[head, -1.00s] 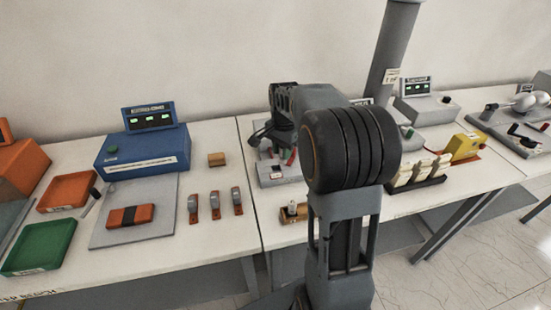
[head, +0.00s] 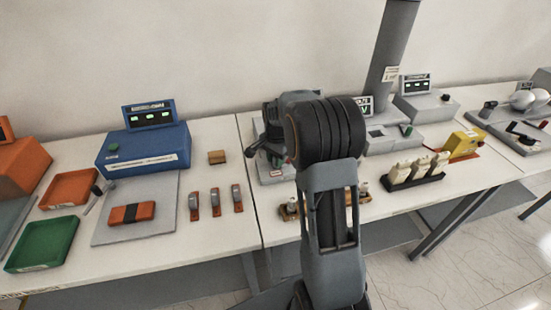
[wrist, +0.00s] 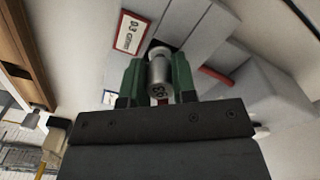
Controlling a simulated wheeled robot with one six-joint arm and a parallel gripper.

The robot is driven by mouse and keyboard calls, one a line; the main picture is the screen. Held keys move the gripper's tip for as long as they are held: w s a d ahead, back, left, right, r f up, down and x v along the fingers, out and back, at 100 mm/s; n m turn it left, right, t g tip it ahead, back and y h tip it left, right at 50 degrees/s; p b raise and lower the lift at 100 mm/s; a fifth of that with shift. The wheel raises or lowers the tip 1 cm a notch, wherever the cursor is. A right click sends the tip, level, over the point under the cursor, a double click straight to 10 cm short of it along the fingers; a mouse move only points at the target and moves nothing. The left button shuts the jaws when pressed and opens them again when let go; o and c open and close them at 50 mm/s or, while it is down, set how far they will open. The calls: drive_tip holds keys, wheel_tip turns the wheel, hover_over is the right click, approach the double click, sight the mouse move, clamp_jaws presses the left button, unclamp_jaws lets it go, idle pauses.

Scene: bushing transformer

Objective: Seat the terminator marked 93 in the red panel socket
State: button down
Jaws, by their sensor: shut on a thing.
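In the wrist view my gripper (wrist: 158,82) has its green fingers shut on a silver cylindrical terminator (wrist: 160,70). Dark digits on its side look like 93. Its far end points at a grey panel (wrist: 195,38), beside a red-bordered label (wrist: 131,33). A dark patch shows just behind the terminator's far end; I cannot tell whether it is the socket or whether they touch. In the head view the grey panel unit (head: 270,172) stands on the middle bench, and my arm hides the terminator and most of the unit's front.
A black rack with pale parts (head: 415,178) and a yellow box (head: 464,146) stand to the right. A blue device (head: 145,150) is left.

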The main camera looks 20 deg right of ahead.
drive_tip(key=shift+f, duration=0.15)
drive_tip(key=c, duration=0.9)
unclamp_jaws()
wheel_tip(320, 180, up, 12)
drive_tip(key=s+a+n+t, duration=0.1)
drive_tip(key=s+a+n, duration=0.2)
drive_tip(key=s, duration=0.4)
drive_tip(key=s+a+f+n+t, duration=0.1)
drive_tip(key=s+a+n, duration=0.3)
drive_tip(key=s+n, duration=0.1)
drive_tip(key=s+a+n+t, duration=0.2)
drive_tip(key=s+n, duration=0.3)
drive_tip(key=s, duration=0.3)
drive_tip(key=shift+s+a+f, duration=0.15)
drive_tip(key=shift+a, duration=0.25)
drive_tip(key=shift+s+a+f, duration=0.15)
drive_tip(key=shift+a, duration=0.2)
